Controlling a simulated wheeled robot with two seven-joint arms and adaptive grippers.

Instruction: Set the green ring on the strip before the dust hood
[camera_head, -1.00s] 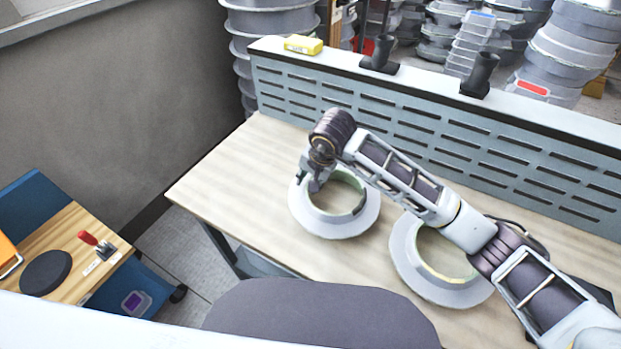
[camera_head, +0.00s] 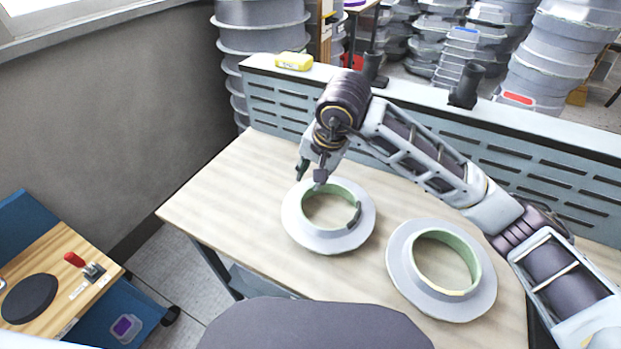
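Two round pieces lie flat on the table, each a pale green ring with a wide grey flange around its base. The left green ring (camera_head: 347,189) has a dark grey piece on its right inner side. The right green ring (camera_head: 462,245) stands nearer the front edge. My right gripper (camera_head: 311,177) is above the far left rim of the left ring, its fingers apart with nothing seen between them. Whether a fingertip touches the rim I cannot tell. The slotted dust hood (camera_head: 530,165) runs along the back, with a bare table strip before it, partly hidden by my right arm. My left gripper is out of view.
The wooden table (camera_head: 225,195) is clear at the left. A yellow box (camera_head: 294,61) and two black pipe stubs stand on the hood's top ledge. A dark rounded surface (camera_head: 315,325) fills the bottom middle. A lower bench (camera_head: 60,265) stands at the left.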

